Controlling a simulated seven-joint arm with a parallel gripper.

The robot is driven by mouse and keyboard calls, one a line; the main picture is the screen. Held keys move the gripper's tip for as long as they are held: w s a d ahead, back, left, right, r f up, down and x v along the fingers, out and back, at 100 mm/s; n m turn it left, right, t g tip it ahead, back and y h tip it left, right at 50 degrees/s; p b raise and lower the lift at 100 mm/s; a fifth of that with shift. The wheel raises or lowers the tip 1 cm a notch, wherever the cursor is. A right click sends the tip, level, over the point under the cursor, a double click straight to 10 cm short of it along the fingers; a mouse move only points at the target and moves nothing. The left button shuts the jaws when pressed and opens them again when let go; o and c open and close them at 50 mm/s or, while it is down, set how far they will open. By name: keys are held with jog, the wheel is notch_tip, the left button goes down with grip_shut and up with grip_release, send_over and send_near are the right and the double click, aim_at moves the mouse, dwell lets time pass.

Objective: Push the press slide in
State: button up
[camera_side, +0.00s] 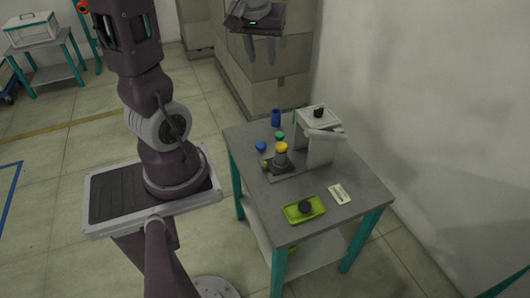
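A pale grey machine housing (317,150) stands at the back right of the grey work table (262,210). A black knob (319,112) sits on its top. In front of it a dark base plate (281,172) carries an upright grey cylinder with a yellow top (281,148). A small yellowish end (265,162) shows at the plate's left. I cannot tell which of these parts is the press slide. My gripper (260,62) hangs high behind the table, pointing down. Its two fingers are apart with nothing between them. It touches nothing.
A blue cylinder (276,117), a green round piece (280,135) and a blue round piece (260,146) stand left of the housing. A yellow-green tray (290,214) holding a black round part and a white card (339,194) lie nearer the front. Cardboard boxes (262,92) stand behind.

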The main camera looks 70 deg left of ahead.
send_near(265, 163)
jog(key=f, duration=0.2)
jog(key=x, duration=0.6)
jog(key=shift+w+a+f, duration=0.15)
jog(key=shift+w+a, duration=0.1)
jog(key=shift+a, duration=0.1)
jog(key=shift+w+a+f, duration=0.1)
jog(key=shift+a+f, duration=0.05)
jog(key=shift+f, duration=0.15)
jog(key=shift+c, duration=0.2)
grip_shut()
jog(key=shift+w, duration=0.15)
